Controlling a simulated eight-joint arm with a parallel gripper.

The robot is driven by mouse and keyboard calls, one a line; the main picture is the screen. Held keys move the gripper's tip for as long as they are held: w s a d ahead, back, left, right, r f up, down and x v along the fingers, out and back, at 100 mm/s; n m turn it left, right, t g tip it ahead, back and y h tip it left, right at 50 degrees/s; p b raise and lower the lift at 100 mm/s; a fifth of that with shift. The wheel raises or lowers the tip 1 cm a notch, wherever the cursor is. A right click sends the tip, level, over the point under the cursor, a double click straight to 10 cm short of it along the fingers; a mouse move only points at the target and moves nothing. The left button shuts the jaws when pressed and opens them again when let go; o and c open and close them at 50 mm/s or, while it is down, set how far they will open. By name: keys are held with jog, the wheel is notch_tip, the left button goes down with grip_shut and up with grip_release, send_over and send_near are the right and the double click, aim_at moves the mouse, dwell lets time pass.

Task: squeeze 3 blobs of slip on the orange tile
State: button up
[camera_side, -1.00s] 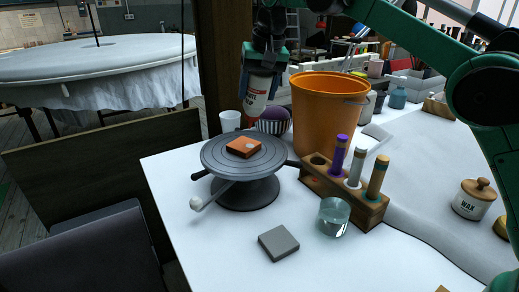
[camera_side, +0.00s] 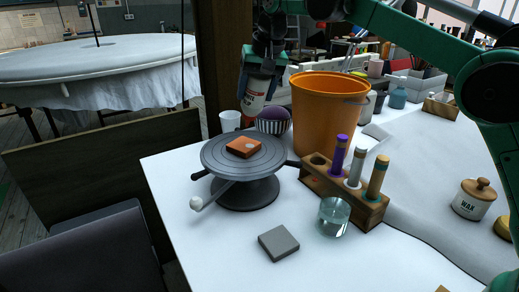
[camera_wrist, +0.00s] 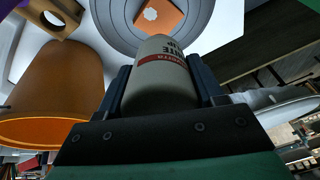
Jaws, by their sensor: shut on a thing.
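The orange tile (camera_side: 243,147) lies on the grey turntable (camera_side: 215,160). One pale blob shows on its top, and the wrist view shows the tile (camera_wrist: 163,14) with a single white blob on it. My gripper (camera_side: 262,78) is shut on a white bottle (camera_side: 255,97) with a red band and part of a label in view. The bottle hangs tilted above and behind the turntable, apart from the tile. In the wrist view the bottle (camera_wrist: 163,75) sits between both fingers and points toward the tile. Its tip is hidden there.
An orange bucket (camera_side: 325,115) stands close right of the bottle. A white cup (camera_side: 230,121) and a striped bowl (camera_side: 273,127) with a purple thing stand behind the turntable. A wooden rack (camera_side: 325,183), a glass (camera_side: 334,214) and a grey tile (camera_side: 278,242) are in front right.

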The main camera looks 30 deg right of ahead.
aim_at(255, 115)
jog(key=shift+w+d+f+t, duration=0.15)
jog(key=shift+w+f+t, duration=0.35)
jog(key=shift+f, duration=1.25)
jog(key=c, duration=0.6)
jog(key=shift+c, duration=0.2)
jog(key=o, duration=0.7)
jog(key=shift+c, duration=0.3)
